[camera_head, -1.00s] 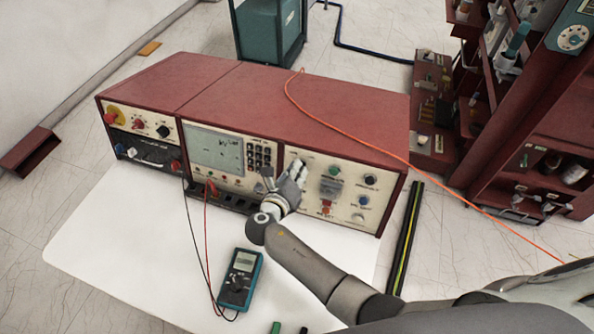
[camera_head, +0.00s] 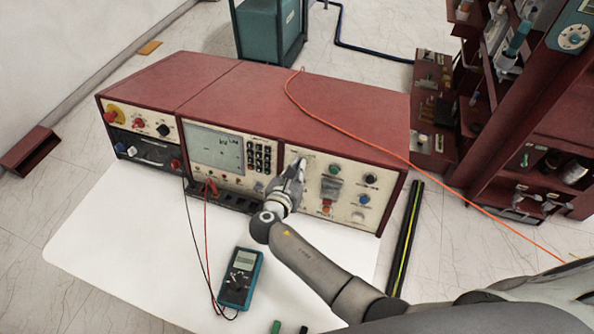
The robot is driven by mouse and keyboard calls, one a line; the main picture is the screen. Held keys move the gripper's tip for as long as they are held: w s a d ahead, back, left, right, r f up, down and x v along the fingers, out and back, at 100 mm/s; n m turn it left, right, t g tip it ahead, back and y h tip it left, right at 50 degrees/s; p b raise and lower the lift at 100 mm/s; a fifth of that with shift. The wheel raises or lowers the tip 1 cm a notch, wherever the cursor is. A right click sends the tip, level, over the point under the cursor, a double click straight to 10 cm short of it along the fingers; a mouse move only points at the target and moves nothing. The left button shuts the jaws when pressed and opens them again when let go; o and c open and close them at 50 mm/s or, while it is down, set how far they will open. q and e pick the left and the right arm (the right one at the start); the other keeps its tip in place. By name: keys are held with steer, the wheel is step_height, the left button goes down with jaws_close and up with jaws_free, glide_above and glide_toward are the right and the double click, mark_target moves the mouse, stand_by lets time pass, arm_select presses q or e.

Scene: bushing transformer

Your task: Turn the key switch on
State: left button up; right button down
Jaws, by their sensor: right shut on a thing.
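A long red test console (camera_head: 330,115) stands on a white mat, its cream front panels facing me. My right gripper (camera_head: 299,172) is at the left part of the right-hand panel (camera_head: 345,216), with its fingers against that panel. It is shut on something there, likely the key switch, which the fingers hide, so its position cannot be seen. To the right of the gripper are a green button, a dark knob, a blue button and a red button. My left gripper is not in view.
A teal multimeter (camera_head: 240,280) with red and black leads lies on the white mat (camera_head: 130,235) before the console. An orange cable (camera_head: 350,134) crosses the console top. A black and yellow strip (camera_head: 405,240) lies right of it. Red shelving (camera_head: 530,140) stands at right.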

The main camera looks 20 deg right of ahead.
steer(key=m+b, duration=0.4)
steer(key=m, duration=0.4)
steer(key=shift+d+f+m, duration=0.1)
steer(key=shift+m, duration=0.3)
steer(key=shift+y, duration=0.3)
steer(key=c, duration=1.6)
jaws_free()
steer(key=shift+w, duration=0.15)
steer(key=v, duration=1.2)
steer(key=shift+f, duration=0.2)
